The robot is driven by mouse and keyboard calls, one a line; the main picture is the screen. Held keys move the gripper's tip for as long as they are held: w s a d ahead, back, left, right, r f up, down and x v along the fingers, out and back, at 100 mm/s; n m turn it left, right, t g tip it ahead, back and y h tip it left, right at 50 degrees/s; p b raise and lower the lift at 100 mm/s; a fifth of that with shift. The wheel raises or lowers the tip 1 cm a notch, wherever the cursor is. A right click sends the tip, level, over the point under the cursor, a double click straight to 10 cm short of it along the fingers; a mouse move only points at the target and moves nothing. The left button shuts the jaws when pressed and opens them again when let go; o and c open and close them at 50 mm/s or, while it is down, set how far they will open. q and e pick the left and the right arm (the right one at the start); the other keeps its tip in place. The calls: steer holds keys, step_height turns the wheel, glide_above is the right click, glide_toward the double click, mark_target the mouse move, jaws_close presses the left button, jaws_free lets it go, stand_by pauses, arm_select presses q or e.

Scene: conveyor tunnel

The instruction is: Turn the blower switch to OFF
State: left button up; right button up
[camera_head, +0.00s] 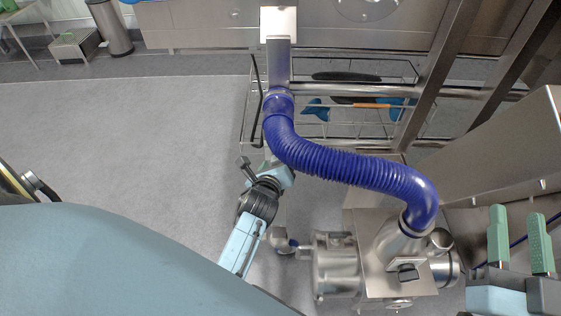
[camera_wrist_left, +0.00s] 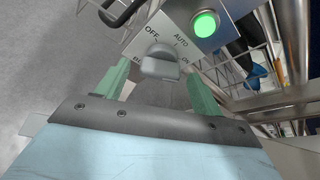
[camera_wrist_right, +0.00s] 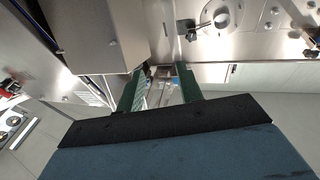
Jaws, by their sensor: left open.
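The blower switch (camera_wrist_left: 160,64) is a grey knob on a metal panel (camera_wrist_left: 172,20), seen in the left wrist view. Labels OFF, AUTO and ON surround it, and a green lamp (camera_wrist_left: 205,23) glows beside it. I cannot tell which label the knob points to. My left gripper (camera_wrist_left: 158,78) is open, with one green finger on each side of the knob; contact is unclear. In the head view my left gripper (camera_head: 279,175) is below the blue hose, and the switch cannot be made out. My right gripper (camera_head: 518,212) is open and empty at the right.
A ribbed blue hose (camera_head: 345,168) arches over my left gripper to a steel blower unit (camera_head: 336,262). A wire rack (camera_head: 249,112) with blue items stands behind. A steel cabinet (camera_head: 500,150) is near my right gripper. The floor (camera_head: 150,140) at left is clear.

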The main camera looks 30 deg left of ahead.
arm_select(q)
steer(key=shift+w+a+f, duration=0.1)
steer(key=shift+w, duration=0.15)
arm_select(e)
steer(key=shift+r+t, duration=0.5)
steer(key=shift+r, duration=0.2)
arm_select(q)
steer(key=c, duration=1)
arm_select(e)
steer(key=shift+f, duration=0.1)
